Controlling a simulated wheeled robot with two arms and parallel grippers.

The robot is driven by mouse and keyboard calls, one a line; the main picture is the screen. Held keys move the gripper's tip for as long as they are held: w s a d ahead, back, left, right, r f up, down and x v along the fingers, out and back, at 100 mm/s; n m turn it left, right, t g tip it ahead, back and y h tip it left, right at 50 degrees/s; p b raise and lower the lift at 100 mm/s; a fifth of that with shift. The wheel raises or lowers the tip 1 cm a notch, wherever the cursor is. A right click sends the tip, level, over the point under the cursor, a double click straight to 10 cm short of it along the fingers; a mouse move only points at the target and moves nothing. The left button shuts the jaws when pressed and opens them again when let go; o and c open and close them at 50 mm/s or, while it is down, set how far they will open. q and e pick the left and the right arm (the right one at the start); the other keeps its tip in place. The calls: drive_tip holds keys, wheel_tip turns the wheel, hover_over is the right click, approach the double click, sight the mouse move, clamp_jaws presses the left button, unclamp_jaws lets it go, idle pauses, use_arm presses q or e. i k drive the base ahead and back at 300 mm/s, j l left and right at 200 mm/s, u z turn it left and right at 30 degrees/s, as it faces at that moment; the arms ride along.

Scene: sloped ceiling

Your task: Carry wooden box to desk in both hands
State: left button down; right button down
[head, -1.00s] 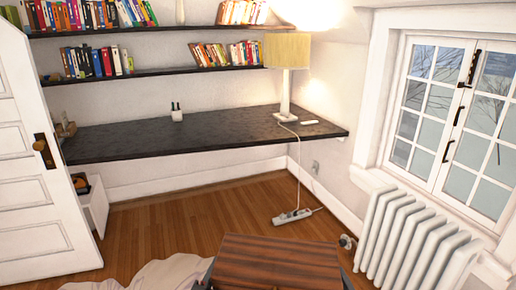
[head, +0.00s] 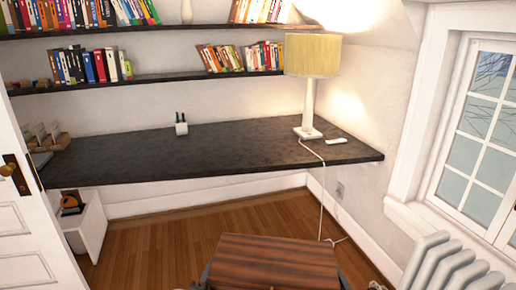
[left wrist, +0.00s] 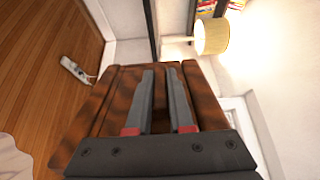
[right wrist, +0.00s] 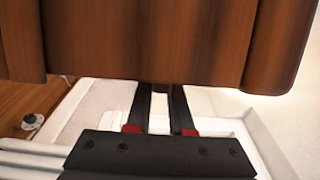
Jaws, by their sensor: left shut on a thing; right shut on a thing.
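The wooden box (head: 280,262), dark brown with striped grain, is at the bottom centre of the head view, apart from the desk. Its lower part is cut off by the frame. My left gripper (left wrist: 160,72) is shut on the box (left wrist: 100,108) at its left side. My right gripper (right wrist: 160,88) is shut on the box (right wrist: 160,40) at its right side, where the fingertips meet its lower edge. In the head view only dark bits of both grippers show beside the box. The black desk (head: 110,163) runs along the back wall, beyond bare floor.
On the desk stand a lamp (head: 312,58), a small white holder (head: 181,128), a white remote-like item (head: 309,141) and wooden items at left. The desk's middle is clear. A door (head: 25,245) and white cabinet (head: 90,228) are left; a radiator (head: 450,268) is right.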

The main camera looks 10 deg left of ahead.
sight(213, 148)
drive_tip(key=i, duration=1.1)
drive_tip(key=i+l+u, duration=0.1)
drive_tip(key=i+u, duration=0.3)
drive_tip(key=i, duration=0.35)
